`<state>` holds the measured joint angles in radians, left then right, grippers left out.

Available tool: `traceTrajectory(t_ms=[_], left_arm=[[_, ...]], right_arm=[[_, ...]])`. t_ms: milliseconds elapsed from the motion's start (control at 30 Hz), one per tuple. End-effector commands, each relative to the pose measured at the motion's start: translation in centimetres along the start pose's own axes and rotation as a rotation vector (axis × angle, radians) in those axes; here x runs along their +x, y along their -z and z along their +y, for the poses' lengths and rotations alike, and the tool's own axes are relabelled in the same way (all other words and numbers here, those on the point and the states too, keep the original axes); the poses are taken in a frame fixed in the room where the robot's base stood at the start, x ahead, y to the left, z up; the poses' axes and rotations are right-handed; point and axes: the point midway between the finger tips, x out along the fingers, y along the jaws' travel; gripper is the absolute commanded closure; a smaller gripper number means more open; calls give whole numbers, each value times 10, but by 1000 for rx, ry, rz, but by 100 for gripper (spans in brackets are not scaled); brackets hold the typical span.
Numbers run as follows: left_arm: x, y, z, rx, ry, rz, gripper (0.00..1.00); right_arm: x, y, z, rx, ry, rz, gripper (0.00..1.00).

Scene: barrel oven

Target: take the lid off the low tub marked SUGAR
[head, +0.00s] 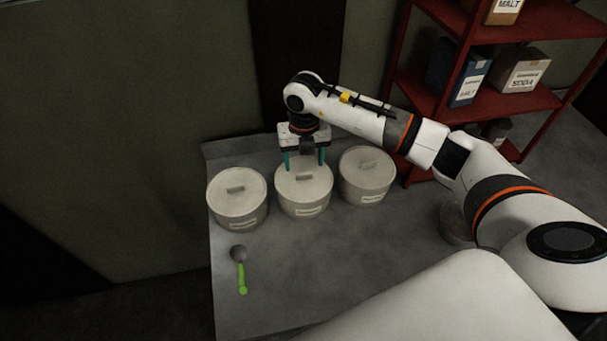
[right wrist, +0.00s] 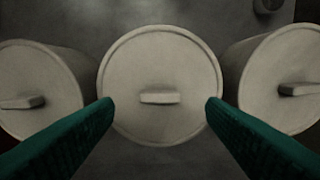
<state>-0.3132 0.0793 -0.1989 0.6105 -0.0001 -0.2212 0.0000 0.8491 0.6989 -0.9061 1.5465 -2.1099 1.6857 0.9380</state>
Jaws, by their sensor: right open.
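Three low, pale round tubs stand in a row, each with a lid on and a small bar handle. They are the left tub (head: 238,203), the middle tub (head: 304,195) and the right tub (head: 366,180). Each has a front label too small to read, so I cannot tell which says SUGAR. My right gripper (head: 305,164) is open above the middle tub, fingers pointing down. In the right wrist view the middle lid's handle (right wrist: 160,98) lies between the open, empty fingers and apart from them. My left gripper is not in view.
A spoon with a green handle (head: 241,276) lies on the grey table (head: 300,260) in front of the left tub. A clear round container (head: 453,222) stands at the right, partly behind my arm. A red shelf (head: 530,103) with boxes stands at the back right.

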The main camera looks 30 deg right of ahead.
Motion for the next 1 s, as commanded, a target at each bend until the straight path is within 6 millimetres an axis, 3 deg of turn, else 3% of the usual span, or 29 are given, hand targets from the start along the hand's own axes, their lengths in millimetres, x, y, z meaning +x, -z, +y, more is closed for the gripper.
traceTrajectory(t_ms=[100, 233, 567, 667, 867, 1000], left_arm=[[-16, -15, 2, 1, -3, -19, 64], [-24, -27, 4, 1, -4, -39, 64], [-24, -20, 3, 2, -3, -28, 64], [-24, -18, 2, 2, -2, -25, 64], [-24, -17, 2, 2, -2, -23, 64], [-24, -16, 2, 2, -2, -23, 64]], right_arm=[[13, 1, 0, 2, -3, -7, 35], [34, 2, 0, 2, -2, -6, 35], [47, 3, 0, -1, -1, -1, 35], [47, 3, 0, -1, -1, -2, 46], [47, 3, 0, 0, -1, -2, 79], [47, 3, 0, 0, 0, -2, 83]])
